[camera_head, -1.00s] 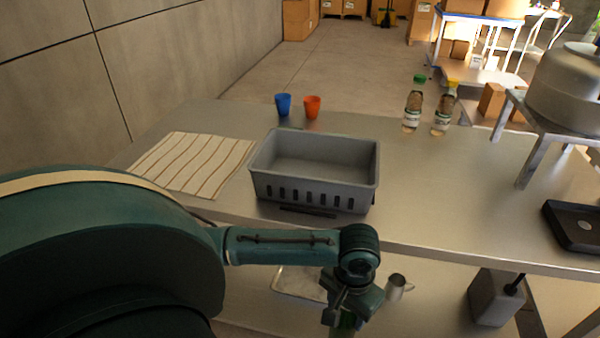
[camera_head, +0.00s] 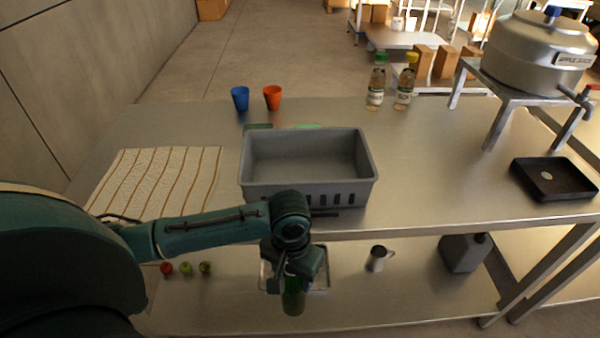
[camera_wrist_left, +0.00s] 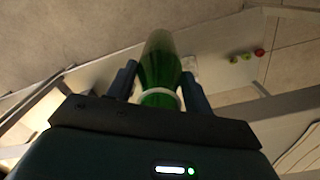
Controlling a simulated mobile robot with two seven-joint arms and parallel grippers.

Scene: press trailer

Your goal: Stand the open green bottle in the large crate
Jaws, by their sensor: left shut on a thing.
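The green bottle (camera_head: 293,296) is in my left gripper (camera_head: 292,278), below the front edge of the table and in front of the lower shelf. In the left wrist view the green bottle (camera_wrist_left: 160,75) sits between the two fingers of the left gripper (camera_wrist_left: 162,82), which is shut on it. Its mouth is not clear in either view. The large grey crate (camera_head: 310,187) stands on the table, above and behind the gripper in the head view, and looks empty. My right gripper is not in view.
A blue cup (camera_head: 240,98) and an orange cup (camera_head: 272,97) stand behind the crate. Two capped bottles (camera_head: 376,85) stand back right. A striped cloth (camera_head: 160,180) lies left. A black tray (camera_head: 553,178) and a metal vessel (camera_head: 535,52) are right. A metal mug (camera_head: 377,259) is on the lower shelf.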

